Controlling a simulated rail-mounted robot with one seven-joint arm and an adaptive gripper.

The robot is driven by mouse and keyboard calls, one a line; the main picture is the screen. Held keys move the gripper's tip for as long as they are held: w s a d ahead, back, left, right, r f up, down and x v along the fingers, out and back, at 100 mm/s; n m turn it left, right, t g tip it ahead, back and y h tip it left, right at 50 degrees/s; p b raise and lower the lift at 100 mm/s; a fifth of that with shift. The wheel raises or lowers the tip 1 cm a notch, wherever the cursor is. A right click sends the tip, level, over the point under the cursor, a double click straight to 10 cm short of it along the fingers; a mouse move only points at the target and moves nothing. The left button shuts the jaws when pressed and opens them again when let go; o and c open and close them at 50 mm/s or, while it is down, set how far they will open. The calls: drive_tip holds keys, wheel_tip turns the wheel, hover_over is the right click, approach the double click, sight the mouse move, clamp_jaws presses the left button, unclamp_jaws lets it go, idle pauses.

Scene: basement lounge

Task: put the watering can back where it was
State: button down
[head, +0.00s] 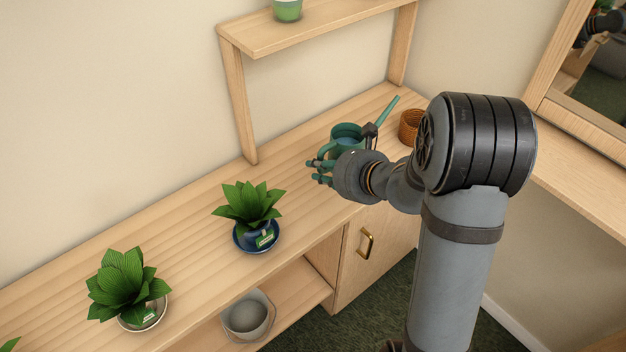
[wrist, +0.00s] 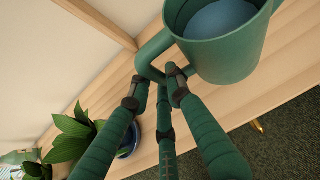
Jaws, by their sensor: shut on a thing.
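The green watering can (head: 347,136) is at the far right part of the wooden counter, its long spout pointing up and to the right. Its cup-shaped body (wrist: 229,52) fills the top of the wrist view, with a bluish surface inside. My gripper (wrist: 157,80) is shut on the can's handle (wrist: 150,56), with the dark fingertips around its lower part. In the head view my gripper (head: 319,170) is at the can's near left side, and my arm hides part of the can. I cannot tell whether the can's base touches the counter.
A plant in a blue pot (head: 254,233) stands on the counter left of the can, and another in a pale pot (head: 143,314) is farther left. A woven brown pot (head: 410,126) stands close right of the can. A shelf (head: 300,32) rises behind. Bare counter (head: 200,220) lies between.

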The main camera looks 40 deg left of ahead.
drive_tip(key=a, duration=0.1)
drive_tip(key=a+f, duration=0.1)
drive_tip(key=shift+a+f, duration=0.25)
drive_tip(key=shift+a, duration=0.05)
drive_tip(key=shift+f, duration=2)
drive_tip(key=shift+b, duration=0.3)
drive_tip(key=c, duration=1.6)
unclamp_jaws()
drive_tip(key=shift+f, duration=0.1)
drive_tip(key=shift+d+r, duration=0.15)
drive_tip(key=shift+r, duration=0.05)
drive_tip(key=shift+v, duration=5.85)
